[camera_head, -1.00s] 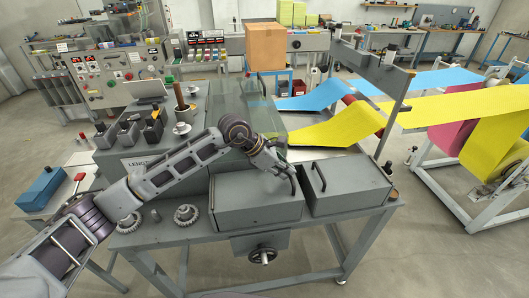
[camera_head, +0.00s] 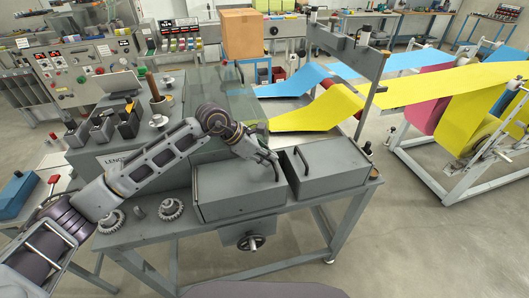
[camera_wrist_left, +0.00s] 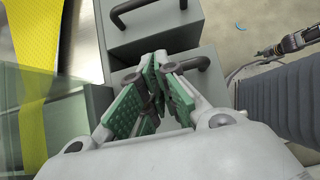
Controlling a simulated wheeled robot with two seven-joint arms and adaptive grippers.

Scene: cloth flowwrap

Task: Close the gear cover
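The grey box-shaped cover (camera_head: 238,203) with a dark bar handle (camera_head: 277,170) sits on the front of the machine bench, its top looking down flat. A second similar grey box (camera_head: 335,172) stands to its right. Which one is the gear cover is not labelled. My left gripper (camera_head: 268,157) is at the left box's handle. In the left wrist view, the green-padded fingers of my left gripper (camera_wrist_left: 158,68) come close together at their tips around the dark handle (camera_wrist_left: 193,64), which runs in between them. The pads hide part of that handle.
Two loose gears, one at the left (camera_head: 110,221) and one nearer the box (camera_head: 171,209), lie on the bench (camera_head: 150,239). A handwheel (camera_head: 250,242) hangs below. A clear panel (camera_head: 228,95) stands behind the cover. Yellow film (camera_head: 320,112) runs off right.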

